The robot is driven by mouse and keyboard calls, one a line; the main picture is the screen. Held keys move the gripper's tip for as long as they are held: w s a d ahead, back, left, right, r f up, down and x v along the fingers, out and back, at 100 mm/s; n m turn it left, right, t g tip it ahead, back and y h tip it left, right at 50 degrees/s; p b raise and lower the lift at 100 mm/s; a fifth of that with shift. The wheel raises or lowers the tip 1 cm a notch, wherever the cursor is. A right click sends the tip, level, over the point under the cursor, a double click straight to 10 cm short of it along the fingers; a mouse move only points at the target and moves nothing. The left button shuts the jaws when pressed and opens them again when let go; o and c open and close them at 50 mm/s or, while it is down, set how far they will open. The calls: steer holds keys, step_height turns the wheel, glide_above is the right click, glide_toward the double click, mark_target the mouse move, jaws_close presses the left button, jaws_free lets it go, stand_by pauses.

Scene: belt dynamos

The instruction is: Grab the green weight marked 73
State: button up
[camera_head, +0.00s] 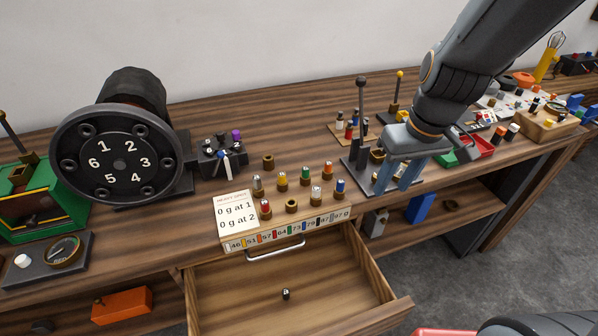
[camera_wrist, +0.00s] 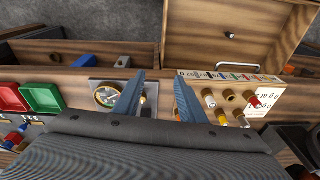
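The green weight (camera_head: 305,174) stands upright in the back row of a wooden weight block (camera_head: 238,243). Its own number is too small to read; the colour strip on the block's front shows 73 by a green patch. In the wrist view the block (camera_wrist: 269,89) is at the right, and I cannot make out the green weight there. My gripper (camera_head: 394,190) is open and empty, to the right of the block and apart from the weight. Its two blue-grey fingers (camera_wrist: 159,78) point down in front of a dark stand with a dial (camera_wrist: 107,95).
Yellow (camera_head: 282,180), red (camera_head: 265,208), white (camera_head: 316,196) and blue (camera_head: 340,188) weights stand close around the green one. A note card (camera_head: 237,212) lies at the block's left. An open drawer (camera_head: 240,297) juts out below. A black numbered wheel (camera_head: 118,160) stands left.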

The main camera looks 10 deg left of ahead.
mark_target(306, 169)
steer(key=w+a+r+n+y, duration=0.1)
steer(key=w+a+n+y, duration=0.1)
steer(key=w+a+n, duration=0.45)
steer(key=w+a+r+n+y, duration=0.1)
steer(key=w+a+n, duration=0.15)
steer(key=a, duration=0.65)
steer(key=shift+n, duration=0.5)
steer(key=shift+s+p+x, duration=0.25)
steer(key=shift+p+x, duration=0.2)
steer(key=shift+x, duration=1.45)
steer(key=shift+s+p+x, duration=0.2)
steer(key=shift+p+x, duration=0.2)
steer(key=shift+x, duration=1.5)
steer(key=shift+a, duration=0.1)
jaws_close()
